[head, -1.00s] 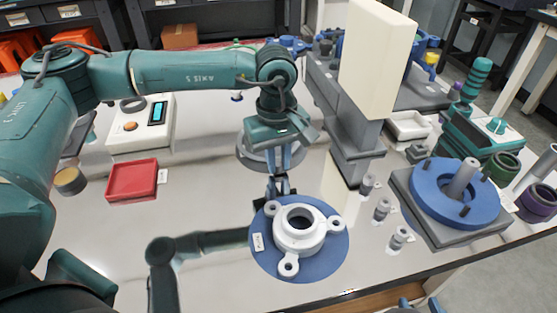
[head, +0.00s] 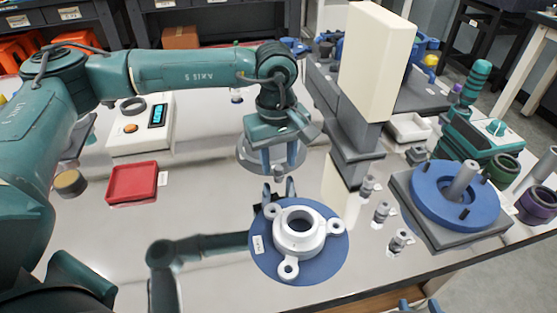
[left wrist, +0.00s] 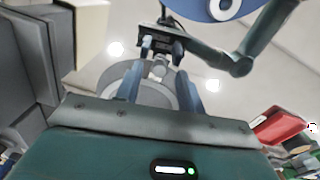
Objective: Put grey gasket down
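The grey gasket (head: 246,160), a wide flat ring, appears to lie on the glossy table behind the blue plate. A small light grey stub (head: 278,172) stands at its near edge. My left gripper (head: 280,164) points down at it, with its blue-grey fingers spread and the stub between them. The left wrist view shows the gasket (left wrist: 168,82) beyond the open fingers, and the fingers hide parts of the ring. Only the fingertips of my right gripper (head: 419,304) show at the bottom edge; they are apart and look empty.
A white housing (head: 299,238) sits on a blue plate (head: 265,262) just in front. A cream-topped column (head: 372,60) stands close on the right. A red tray (head: 132,182) lies left. A blue disc fixture (head: 430,190) stands right. The table mirrors my left arm.

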